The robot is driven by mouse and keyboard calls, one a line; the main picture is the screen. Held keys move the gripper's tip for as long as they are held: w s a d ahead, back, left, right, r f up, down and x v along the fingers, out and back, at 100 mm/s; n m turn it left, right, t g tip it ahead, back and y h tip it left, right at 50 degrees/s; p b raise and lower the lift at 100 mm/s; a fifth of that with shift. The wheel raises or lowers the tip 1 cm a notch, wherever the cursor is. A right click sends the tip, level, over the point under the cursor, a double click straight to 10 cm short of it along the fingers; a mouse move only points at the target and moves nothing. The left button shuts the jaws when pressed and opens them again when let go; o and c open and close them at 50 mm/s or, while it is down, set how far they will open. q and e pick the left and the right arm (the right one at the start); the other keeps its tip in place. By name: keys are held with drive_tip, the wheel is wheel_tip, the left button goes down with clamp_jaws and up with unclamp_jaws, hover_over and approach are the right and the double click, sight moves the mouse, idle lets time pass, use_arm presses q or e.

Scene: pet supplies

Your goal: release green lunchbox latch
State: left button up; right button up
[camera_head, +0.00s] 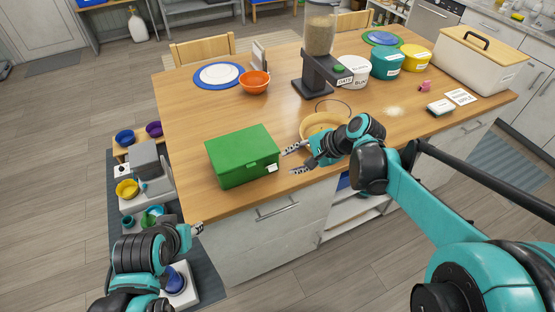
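The green lunchbox (238,145) stands with its lid down near the front left edge of the wooden table. A small white patch (271,168) shows at the right end of its front face; I cannot tell whether it is a label or part of the latch. My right gripper (295,160) is just right of the lunchbox, with its fingers spread apart and pointing left towards it. Nothing shows between the fingers. My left gripper (198,229) is low at the table's front left corner, apart from the lunchbox; its fingers are too small to read.
A tan bowl (317,122) sits behind my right gripper. A dark food dispenser (315,70), orange bowl (254,82), blue-rimmed plate (220,75), several canisters (387,63) and a cream bin (472,65) stand farther back. The tabletop left of the dispenser is mostly clear.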

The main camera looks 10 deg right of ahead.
sight(273, 168)
drive_tip(key=shift+m, duration=0.3)
drive_tip(key=b+x, duration=0.3)
drive_tip(key=x, duration=0.4)
drive_tip(key=shift+a+f, duration=0.2)
drive_tip(key=shift+a, duration=0.05)
